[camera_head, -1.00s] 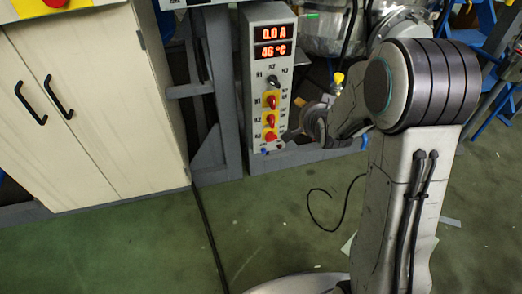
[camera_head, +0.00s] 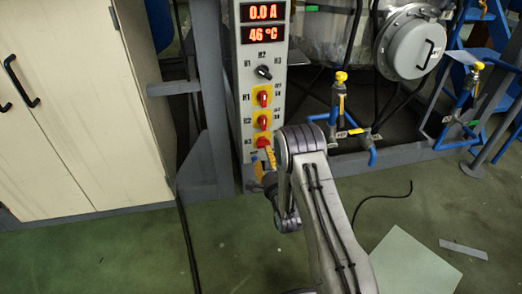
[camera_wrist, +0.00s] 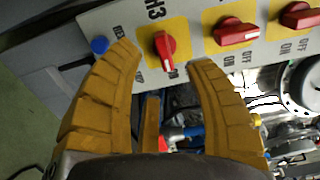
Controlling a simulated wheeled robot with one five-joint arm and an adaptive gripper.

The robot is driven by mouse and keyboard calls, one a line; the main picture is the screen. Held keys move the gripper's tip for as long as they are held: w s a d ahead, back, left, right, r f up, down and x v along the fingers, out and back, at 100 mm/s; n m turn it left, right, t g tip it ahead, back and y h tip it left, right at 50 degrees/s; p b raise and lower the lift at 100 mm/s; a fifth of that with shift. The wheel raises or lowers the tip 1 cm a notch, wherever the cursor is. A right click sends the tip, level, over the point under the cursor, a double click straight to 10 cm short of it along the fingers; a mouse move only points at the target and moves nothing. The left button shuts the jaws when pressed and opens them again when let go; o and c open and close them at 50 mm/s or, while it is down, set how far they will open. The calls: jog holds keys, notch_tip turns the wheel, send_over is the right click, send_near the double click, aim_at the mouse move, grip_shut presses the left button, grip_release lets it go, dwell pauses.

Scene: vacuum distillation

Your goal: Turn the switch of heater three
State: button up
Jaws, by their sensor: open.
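The control panel (camera_head: 248,75) is a tall grey box with red readouts of 0.0 A and 46 °C. The red switch of heater three (camera_head: 262,142), on a yellow plate marked H3, is the lowest of the red switches. In the wrist view this H3 switch (camera_wrist: 165,46) lies between the tips of my yellow fingers. My gripper (camera_wrist: 164,56) is open, one fingertip on each side of the knob, with gaps showing. In the head view my gripper (camera_head: 265,165) is at the panel's lower end, partly hidden by my arm. I cannot tell its exact depth from the panel.
The H2 switch (camera_wrist: 235,33) and H1 switch (camera_wrist: 300,15) sit in line beside H3. A blue button (camera_wrist: 99,45) is close to one finger. A black selector knob (camera_head: 264,72) is higher up. Blue pipes with a yellow-topped valve (camera_head: 340,78) stand to the right.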

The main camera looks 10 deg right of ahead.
aim_at(264, 146)
jog(key=shift+w+b, duration=1)
jog(key=shift+w, duration=2.3)
jog(key=shift+o, duration=0.4)
grip_shut()
